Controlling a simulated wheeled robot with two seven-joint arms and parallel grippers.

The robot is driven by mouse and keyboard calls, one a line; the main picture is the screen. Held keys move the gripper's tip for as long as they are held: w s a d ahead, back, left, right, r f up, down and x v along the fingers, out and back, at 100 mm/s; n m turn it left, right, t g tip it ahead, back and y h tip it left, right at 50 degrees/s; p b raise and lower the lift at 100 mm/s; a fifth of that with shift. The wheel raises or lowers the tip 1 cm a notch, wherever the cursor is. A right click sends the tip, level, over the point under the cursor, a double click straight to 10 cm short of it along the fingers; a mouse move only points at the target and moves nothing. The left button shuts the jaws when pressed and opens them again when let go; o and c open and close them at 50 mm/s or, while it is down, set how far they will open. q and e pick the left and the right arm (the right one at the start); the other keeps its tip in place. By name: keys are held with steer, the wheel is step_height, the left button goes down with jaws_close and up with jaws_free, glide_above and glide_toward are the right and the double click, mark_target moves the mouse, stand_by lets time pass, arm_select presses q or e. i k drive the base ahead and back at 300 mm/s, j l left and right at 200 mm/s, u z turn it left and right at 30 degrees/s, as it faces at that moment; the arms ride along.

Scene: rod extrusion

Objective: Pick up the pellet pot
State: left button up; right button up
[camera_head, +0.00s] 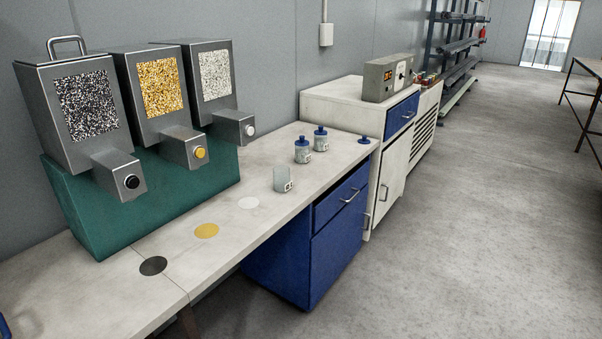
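An open, lidless translucent pot (283,180) with a dark-and-white label stands upright on the bench, nearer than two similar pots with blue lids (302,152) (320,140). The pots are small in the picture, and I cannot tell what is inside them. A loose blue lid (364,140) lies on the bench by the white cabinet. Neither of my grippers is recognisable in this view, and nothing touches the pots.
Three grey hoppers with black (87,105), yellow (160,85) and white (215,75) pellets stand on a green base (150,200). Black (153,266), yellow (206,230) and white (248,203) discs mark the bench (205,262). A white cabinet (345,98) bounds the bench's far end.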

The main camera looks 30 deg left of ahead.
mark_target(282, 183)
steer(key=i+u, duration=0.25)
steer(key=i, duration=0.2)
steer(key=i+l+u, duration=0.2)
steer(key=i, duration=0.25)
steer(key=i+l+u, duration=0.25)
steer(key=i, duration=0.2)
steer(key=i+l+u, duration=0.55)
steer(key=u, duration=0.15)
steer(key=i+l+u, duration=0.5)
steer(key=l+u, duration=0.15)
steer(key=l, duration=0.15)
steer(key=i+l+u, duration=0.1)
steer(key=l+u, duration=0.25)
steer(key=l, duration=0.15)
